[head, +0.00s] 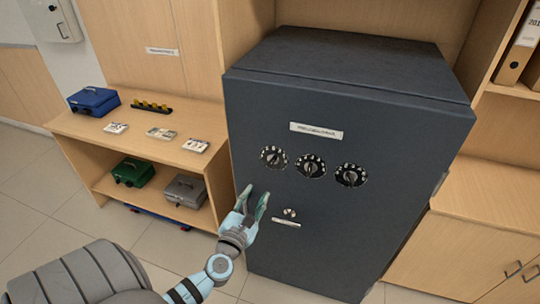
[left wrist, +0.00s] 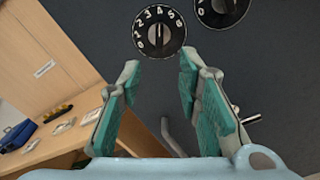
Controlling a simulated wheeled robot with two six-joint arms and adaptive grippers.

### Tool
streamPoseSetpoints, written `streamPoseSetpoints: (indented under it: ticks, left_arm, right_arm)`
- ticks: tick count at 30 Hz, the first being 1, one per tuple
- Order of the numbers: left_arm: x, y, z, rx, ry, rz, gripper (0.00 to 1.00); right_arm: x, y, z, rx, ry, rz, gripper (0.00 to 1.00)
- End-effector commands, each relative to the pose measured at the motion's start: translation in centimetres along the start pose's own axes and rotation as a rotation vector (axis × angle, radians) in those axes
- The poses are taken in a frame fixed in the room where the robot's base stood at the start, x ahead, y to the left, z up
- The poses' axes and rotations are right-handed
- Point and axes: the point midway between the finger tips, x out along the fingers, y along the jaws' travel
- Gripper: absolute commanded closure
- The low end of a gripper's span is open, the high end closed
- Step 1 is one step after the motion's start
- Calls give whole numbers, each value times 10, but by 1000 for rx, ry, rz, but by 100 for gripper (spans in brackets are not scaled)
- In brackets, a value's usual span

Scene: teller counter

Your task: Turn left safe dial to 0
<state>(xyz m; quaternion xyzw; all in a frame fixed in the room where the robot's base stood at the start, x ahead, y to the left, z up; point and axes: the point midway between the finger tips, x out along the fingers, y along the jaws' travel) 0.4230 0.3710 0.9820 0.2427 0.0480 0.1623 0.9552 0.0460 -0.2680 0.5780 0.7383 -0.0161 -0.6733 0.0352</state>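The dark grey safe (head: 340,235) has three black dials in a row on its front. The left safe dial (head: 273,157) has white numbers and a grey knob bar; it also shows at the top of the left wrist view (left wrist: 159,31), with the bar roughly upright. Its exact pointed number is too small to tell. My left gripper (head: 255,196) is open and empty, just below the left dial and in front of the safe. In the left wrist view its fingers (left wrist: 160,75) stand spread, with the dial beyond their tips. My right gripper is not in view.
The middle dial (head: 311,167) and right dial (head: 351,175) sit close to the right. A small handle (head: 286,222) lies below. A wooden shelf (head: 150,124) with cash boxes and money bundles stands at left. A wooden cabinet (head: 460,245) stands at right.

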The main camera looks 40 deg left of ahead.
Motion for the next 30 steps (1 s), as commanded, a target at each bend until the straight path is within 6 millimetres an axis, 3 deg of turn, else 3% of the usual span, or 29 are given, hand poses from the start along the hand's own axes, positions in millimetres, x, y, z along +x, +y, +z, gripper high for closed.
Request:
streamPoseSetpoints:
  ticks: [5,12,16,21,30]
  left_arm:
    - [26,2,6,35,-20,6,68]
    - [96,0,4,30,-17,7,68]
    - [124,0,3,29,-15,6,68]
    - [141,0,4,29,-14,4,68]
    - [143,1,5,28,-13,3,70]
  right_arm:
    - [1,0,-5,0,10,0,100]
    - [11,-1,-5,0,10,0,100]
    - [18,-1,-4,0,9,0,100]
    - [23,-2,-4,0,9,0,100]
    - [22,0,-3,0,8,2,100]
